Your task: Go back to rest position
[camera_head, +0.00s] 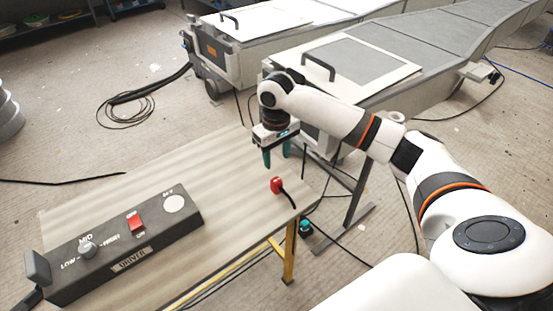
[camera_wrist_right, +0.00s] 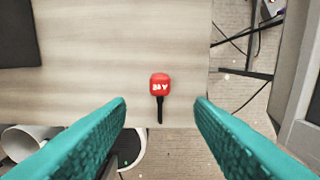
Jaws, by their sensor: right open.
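My right gripper (camera_head: 277,152) has teal fingers and points down above the right end of the wooden table (camera_head: 150,185). Its two fingers stand wide apart and empty in the right wrist view (camera_wrist_right: 160,105). In the right wrist view the red block (camera_wrist_right: 159,84) lies between and beyond the fingertips, touching neither. My left gripper is not in view.
A dark control box (camera_head: 125,240) with a knob, a red switch and a white round button lies on the table's left part. A coiled black hose (camera_head: 130,105) and cables lie on the floor.

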